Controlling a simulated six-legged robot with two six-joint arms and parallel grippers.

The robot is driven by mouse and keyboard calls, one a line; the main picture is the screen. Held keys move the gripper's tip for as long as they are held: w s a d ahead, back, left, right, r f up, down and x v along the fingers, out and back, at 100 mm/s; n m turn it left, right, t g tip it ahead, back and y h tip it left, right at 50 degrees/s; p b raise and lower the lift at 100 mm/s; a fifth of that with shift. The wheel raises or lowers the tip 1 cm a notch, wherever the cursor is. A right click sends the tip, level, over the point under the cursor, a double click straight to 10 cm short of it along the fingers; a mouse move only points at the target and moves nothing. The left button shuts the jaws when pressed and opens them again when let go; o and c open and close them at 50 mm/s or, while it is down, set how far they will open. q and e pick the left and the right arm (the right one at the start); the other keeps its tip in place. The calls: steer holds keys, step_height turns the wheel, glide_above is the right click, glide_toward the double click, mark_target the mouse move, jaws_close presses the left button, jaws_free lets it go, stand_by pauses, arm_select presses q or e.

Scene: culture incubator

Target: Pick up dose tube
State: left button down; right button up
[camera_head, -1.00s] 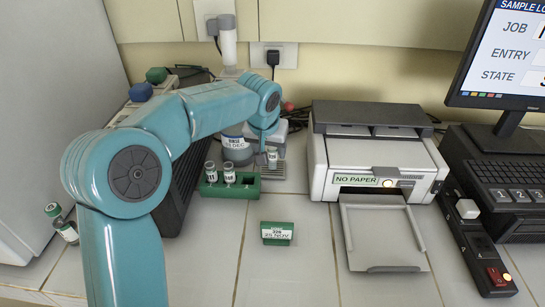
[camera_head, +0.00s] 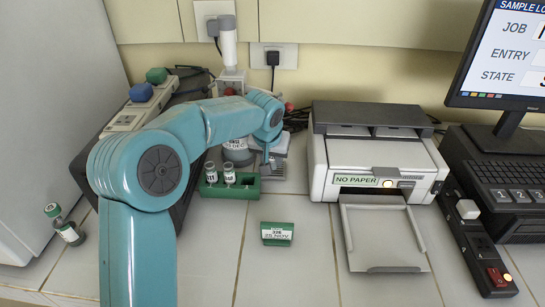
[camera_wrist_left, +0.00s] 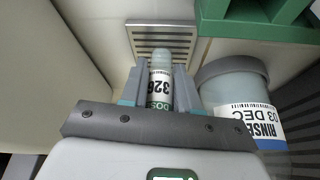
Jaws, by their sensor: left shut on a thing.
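The dose tube (camera_wrist_left: 160,82) is a small vial with a white label reading 326 and a green band marked DOSE. In the left wrist view it stands between the fingers of my left gripper (camera_wrist_left: 159,72), which is shut on it. Behind it is a slotted metal grate (camera_wrist_left: 165,40). In the head view my left gripper (camera_head: 266,153) is at the grate (camera_head: 273,168), beside the rinse container, and largely hides the tube. I cannot tell whether the tube still touches the grate. My right gripper is not in view.
The rinse container (camera_wrist_left: 237,85) is close beside the gripper.

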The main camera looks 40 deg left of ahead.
arm_select(q)
steer(key=shift+r, duration=0.1)
step_height(320, 180, up, 4)
steer(key=shift+f, duration=0.15)
steer(key=s+d+b, duration=0.1)
steer(key=s+d, duration=0.1)
steer(key=s, duration=0.3)
steer(key=s+d+b, duration=0.1)
steer(key=s+d, duration=0.1)
steer(key=s, duration=0.3)
steer(key=s+d, duration=0.2)
steer(key=s, duration=0.3)
steer(key=shift+s+f+b, duration=0.15)
steer(key=shift+s+b, duration=0.25)
steer(key=shift+s+d, duration=0.15)
steer(key=shift+s, duration=0.4)
steer(key=shift+s, duration=0.1)
